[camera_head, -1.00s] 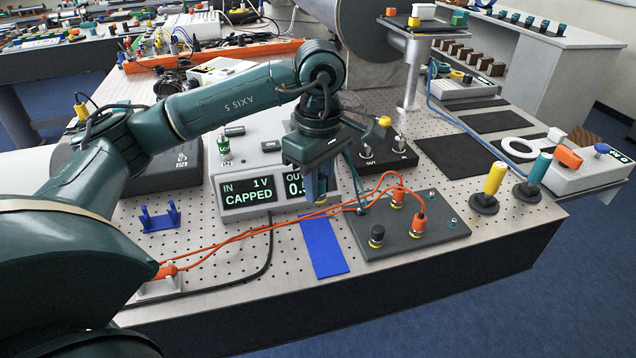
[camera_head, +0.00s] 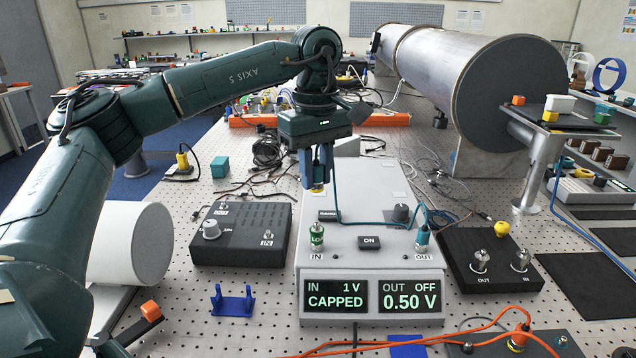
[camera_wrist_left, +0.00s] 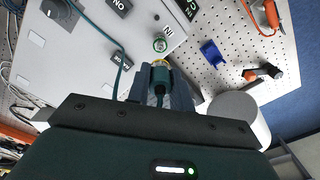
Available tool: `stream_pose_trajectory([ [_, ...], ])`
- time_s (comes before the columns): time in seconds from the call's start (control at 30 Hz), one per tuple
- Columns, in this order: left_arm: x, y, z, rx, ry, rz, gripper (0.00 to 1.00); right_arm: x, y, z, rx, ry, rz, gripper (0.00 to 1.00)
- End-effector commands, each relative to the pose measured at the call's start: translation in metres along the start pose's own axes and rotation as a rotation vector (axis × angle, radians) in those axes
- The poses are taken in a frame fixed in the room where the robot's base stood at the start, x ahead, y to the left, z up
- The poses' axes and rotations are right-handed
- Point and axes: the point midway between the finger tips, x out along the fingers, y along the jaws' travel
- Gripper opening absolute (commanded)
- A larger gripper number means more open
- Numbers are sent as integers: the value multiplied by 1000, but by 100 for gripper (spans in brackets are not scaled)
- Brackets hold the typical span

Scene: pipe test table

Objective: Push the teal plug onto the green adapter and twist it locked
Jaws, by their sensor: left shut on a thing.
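My left gripper (camera_head: 317,187) is shut on the teal plug, which hangs nose down; the plug (camera_wrist_left: 161,77) and its metal ring show between the fingers in the left wrist view. In the head view the fingers hide most of the plug. The green adapter (camera_head: 317,237) stands upright on the IN socket of the grey meter box (camera_head: 400,275). It also shows in the left wrist view (camera_wrist_left: 160,45), just ahead of the plug. The plug appears above the adapter and apart from it. My right gripper is not in view.
A teal cable runs from the held plug to a teal plug (camera_head: 422,240) at OUT. The meter reads CAPPED and OUT OFF. Black boxes (camera_head: 240,235) (camera_head: 490,265) flank the meter. A blue cradle (camera_head: 232,301) stands front left. Orange cables cross the front.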

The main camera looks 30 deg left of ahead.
Motion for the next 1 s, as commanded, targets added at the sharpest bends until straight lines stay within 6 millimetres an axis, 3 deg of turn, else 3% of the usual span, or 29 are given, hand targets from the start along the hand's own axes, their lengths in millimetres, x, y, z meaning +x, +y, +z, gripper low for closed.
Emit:
stream_pose_trajectory([
  [0.37,-2,0,0,-6,-2,-1,0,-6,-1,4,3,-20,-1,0],
  [0.6,19,0,0,-7,-1,-1,0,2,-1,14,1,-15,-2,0],
  [1.0,51,0,0,-7,0,0,0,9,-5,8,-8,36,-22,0],
])
